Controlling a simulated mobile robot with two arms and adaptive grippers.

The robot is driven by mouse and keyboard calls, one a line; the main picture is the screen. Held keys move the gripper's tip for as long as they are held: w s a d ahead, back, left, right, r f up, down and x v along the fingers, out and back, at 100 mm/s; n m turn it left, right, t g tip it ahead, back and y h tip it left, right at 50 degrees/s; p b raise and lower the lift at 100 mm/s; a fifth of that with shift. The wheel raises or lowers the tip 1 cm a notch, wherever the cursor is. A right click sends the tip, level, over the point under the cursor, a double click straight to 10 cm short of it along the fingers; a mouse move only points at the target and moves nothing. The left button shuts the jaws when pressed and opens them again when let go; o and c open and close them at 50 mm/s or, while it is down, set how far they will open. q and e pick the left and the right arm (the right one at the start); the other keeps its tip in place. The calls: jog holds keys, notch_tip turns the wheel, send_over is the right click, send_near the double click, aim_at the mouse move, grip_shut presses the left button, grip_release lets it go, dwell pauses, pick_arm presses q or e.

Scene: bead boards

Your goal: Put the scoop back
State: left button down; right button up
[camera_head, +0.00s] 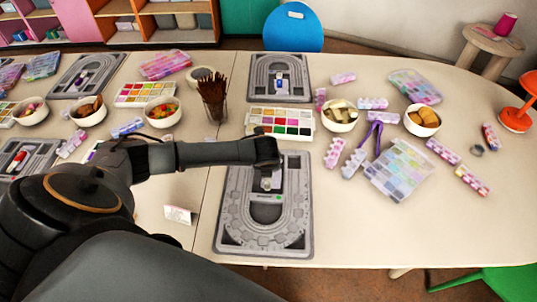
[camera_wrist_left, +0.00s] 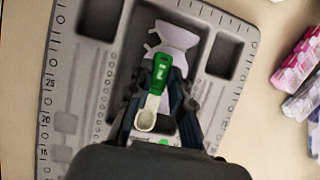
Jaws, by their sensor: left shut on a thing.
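A small scoop with a green handle (camera_wrist_left: 161,72) and a pale bowl shows in the left wrist view, bowl toward my wrist. My left gripper (camera_wrist_left: 157,92) has its fingers on either side of the scoop and is shut on it. In the head view this gripper (camera_head: 269,178) is over the middle of the grey bead board (camera_head: 225,238) at the front. A pale lilac piece (camera_wrist_left: 176,37) lies in the board's channel beyond the handle end. I cannot tell whether the scoop touches the board. My right gripper is not in view.
A paint-like bead box (camera_head: 280,123) stands just behind the board, with a cup of brown sticks (camera_head: 213,100) to its left. Another bead board (camera_head: 255,70) lies farther back. Bowls and a clear bead case (camera_head: 400,170) are at the right. The table's front right is clear.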

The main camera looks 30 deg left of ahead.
aim_at(267, 187)
pick_arm(q)
jog(key=shift+f, duration=0.2)
jog(key=c, duration=1.2)
grip_release()
jog(key=shift+r, duration=0.1)
jog(key=shift+r, duration=0.3)
jog(key=v, duration=1.2)
jog(key=shift+r, duration=0.15)
